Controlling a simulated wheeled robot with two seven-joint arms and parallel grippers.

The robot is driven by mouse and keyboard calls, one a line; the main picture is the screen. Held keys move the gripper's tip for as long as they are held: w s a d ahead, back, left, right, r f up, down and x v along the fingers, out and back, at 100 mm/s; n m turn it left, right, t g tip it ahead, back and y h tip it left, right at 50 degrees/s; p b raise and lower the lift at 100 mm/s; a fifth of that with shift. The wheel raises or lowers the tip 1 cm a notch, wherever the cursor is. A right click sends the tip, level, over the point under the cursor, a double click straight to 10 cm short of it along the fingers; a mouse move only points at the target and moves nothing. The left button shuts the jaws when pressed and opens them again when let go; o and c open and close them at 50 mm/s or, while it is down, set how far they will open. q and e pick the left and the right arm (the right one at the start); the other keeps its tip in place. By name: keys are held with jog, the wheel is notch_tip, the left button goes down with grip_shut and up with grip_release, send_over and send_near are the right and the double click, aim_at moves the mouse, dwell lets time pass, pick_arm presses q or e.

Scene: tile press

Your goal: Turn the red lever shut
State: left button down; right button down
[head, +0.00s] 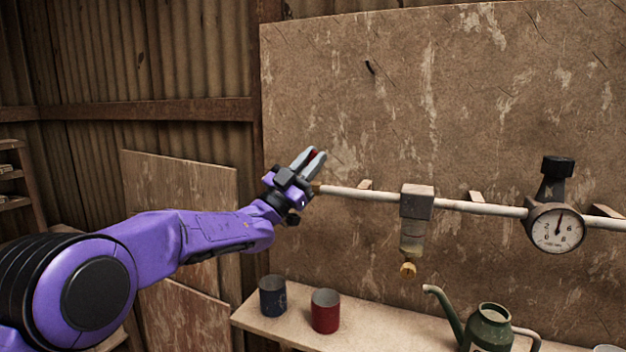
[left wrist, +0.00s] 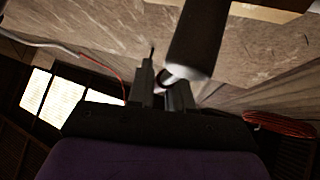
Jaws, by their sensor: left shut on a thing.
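The red lever (head: 314,154) shows only as a small red patch between the fingertips of my left gripper (head: 312,156) in the head view. The gripper is shut on it at the left end of the pale pipe (head: 365,195). The fingers point up and slightly right, in front of the board. Most of the lever and its valve are hidden by the gripper, so I cannot tell the lever's angle. My right gripper is not in view.
Along the pipe are a filter unit (head: 416,202) and a gauge (head: 557,228) with a black knob. The shelf (head: 265,322) below holds a blue can (head: 272,297), a red can (head: 325,312) and a green watering can (head: 488,327).

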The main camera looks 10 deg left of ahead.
pick_arm(q)
jog(key=shift+w+a+r+n+t+y+b, duration=0.1)
jog(key=shift+a+n+t+y+b, duration=0.3)
jog(key=shift+n+t+y, duration=0.8)
jog(key=shift+w+a+r+n+t+y+b, duration=0.1)
jog(key=shift+a+n+t+y+b, duration=0.45)
jog(key=shift+n, duration=1.05)
jog(key=shift+w+a+n+t+y+b, duration=0.15)
jog(key=shift+a+n+t+y, duration=0.25)
jog(key=shift+n+t+y, duration=0.7)
jog(key=shift+a+n+y, duration=0.1)
jog(key=shift+n+y, duration=0.35)
jog(key=shift+n, duration=0.05)
jog(key=c, duration=1.1)
grip_release()
jog(key=shift+s, duration=0.1)
jog(key=shift+s+a+f+b, duration=0.1)
jog(key=shift+s+f+b, duration=0.1)
jog(key=shift+f+b, duration=0.15)
jog(key=b+v, duration=0.4)
jog(key=v, duration=0.5)
jog(key=shift+s+a+f+b, duration=0.1)
jog(key=shift+s+a+b, duration=0.15)
jog(key=shift+s+b, duration=0.1)
